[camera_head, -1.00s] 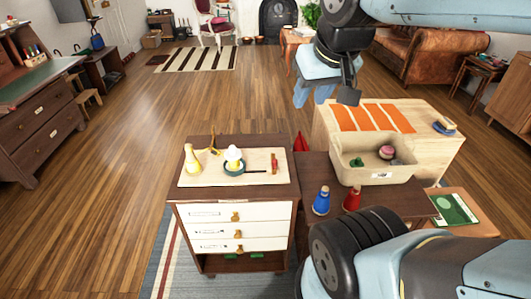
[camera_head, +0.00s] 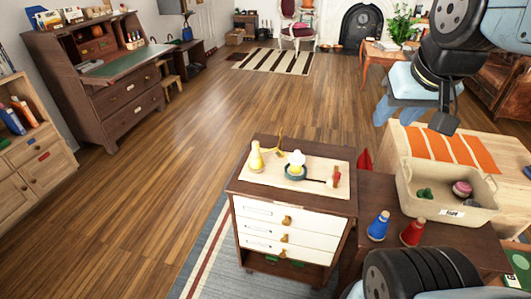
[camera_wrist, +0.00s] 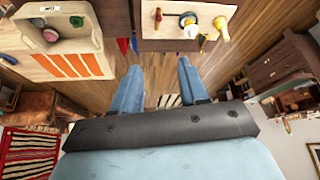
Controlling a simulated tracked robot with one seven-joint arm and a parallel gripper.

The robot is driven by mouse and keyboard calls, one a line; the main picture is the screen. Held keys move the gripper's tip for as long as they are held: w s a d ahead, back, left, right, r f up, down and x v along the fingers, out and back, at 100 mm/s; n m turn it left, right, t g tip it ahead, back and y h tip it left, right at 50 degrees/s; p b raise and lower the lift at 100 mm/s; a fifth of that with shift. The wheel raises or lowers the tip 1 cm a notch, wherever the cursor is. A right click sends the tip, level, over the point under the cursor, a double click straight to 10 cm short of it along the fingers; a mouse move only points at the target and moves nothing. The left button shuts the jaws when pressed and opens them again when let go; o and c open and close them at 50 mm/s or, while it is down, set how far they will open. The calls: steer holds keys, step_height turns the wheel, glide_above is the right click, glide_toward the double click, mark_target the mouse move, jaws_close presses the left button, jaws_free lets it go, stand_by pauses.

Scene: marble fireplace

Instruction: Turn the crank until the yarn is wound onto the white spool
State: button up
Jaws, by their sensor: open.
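The winder stands on a pale board (camera_head: 318,158) on top of a dark cabinet with white drawers. A yellow cone of yarn (camera_head: 256,158) is at its left, beside a thin brass-coloured post (camera_head: 280,143). The white spool (camera_head: 296,159) sits upright on a dark green round base. A dark arm runs right from the base to a red upright piece (camera_head: 335,177), apparently the crank handle. The yarn strand is too small to make out. My gripper (camera_head: 396,112) is open and empty, raised well apart from the winder. Its fingers also show in the wrist view (camera_wrist: 158,68).
Blue (camera_head: 379,226) and red (camera_head: 413,232) cone-shaped bobbins stand on a dark table right of the cabinet. Floor left of the cabinet is clear.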

steer(key=m+g, duration=0.3)
steer(key=g, duration=0.3)
glide_above(337, 168)
steer(key=s, duration=0.1)
step_height(337, 168, down, 23)
steer(key=f, duration=1.3)
steer(key=shift+s+a+f, duration=0.1)
steer(key=shift+a+f, duration=0.1)
jaws_close()
